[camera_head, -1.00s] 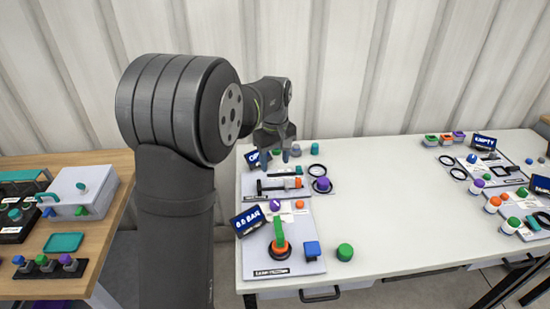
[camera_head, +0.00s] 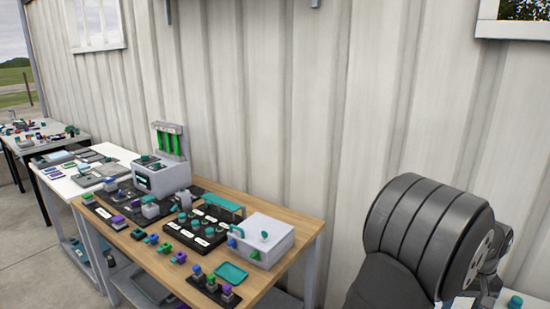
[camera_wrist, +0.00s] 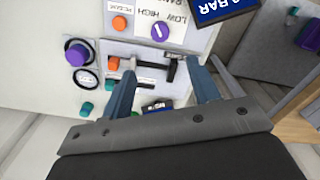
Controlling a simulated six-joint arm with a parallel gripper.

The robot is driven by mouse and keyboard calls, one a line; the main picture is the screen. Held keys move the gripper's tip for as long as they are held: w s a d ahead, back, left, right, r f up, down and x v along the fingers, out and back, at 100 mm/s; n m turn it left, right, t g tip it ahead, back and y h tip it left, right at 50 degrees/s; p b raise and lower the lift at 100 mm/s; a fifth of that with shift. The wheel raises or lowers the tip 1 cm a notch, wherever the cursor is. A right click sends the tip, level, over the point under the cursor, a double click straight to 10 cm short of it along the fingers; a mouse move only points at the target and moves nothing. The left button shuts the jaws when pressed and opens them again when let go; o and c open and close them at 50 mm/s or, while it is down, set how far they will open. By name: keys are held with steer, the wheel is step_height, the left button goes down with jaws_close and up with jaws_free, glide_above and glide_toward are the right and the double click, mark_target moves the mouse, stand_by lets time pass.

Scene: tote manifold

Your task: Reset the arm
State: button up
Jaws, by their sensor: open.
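My gripper (camera_wrist: 163,95) is open in the wrist view. Its two blue-grey fingers stand apart, and nothing is held between them. Beyond the fingers lies a panel (camera_wrist: 186,38) with a purple knob on a dial marked LOW and HIGH. A black T-shaped handle (camera_wrist: 168,68) with an orange part shows past the gap between the fingers; I cannot tell how far off it is. In the head view my dark arm fills the lower right corner, and the fingertips are not visible there.
In the head view a wooden table (camera_head: 292,212) carries a grey box (camera_head: 262,238), a teal tray (camera_head: 231,273) and several coloured knobs. A machine with green tubes (camera_head: 166,166) stands behind them. A white table (camera_head: 72,186) and another table stand farther left. A corrugated wall is behind.

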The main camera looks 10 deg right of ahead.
step_height(320, 180, down, 14)
steer(key=shift+f, duration=0.15)
stand_by(0.5)
step_height(320, 180, up, 18)
steer(key=f, duration=0.1)
step_height(320, 180, down, 17)
steer(key=shift+f, duration=0.1)
steer(key=shift+m, duration=0.9)
steer(key=m, duration=1.2)
steer(key=shift+o, duration=0.3)
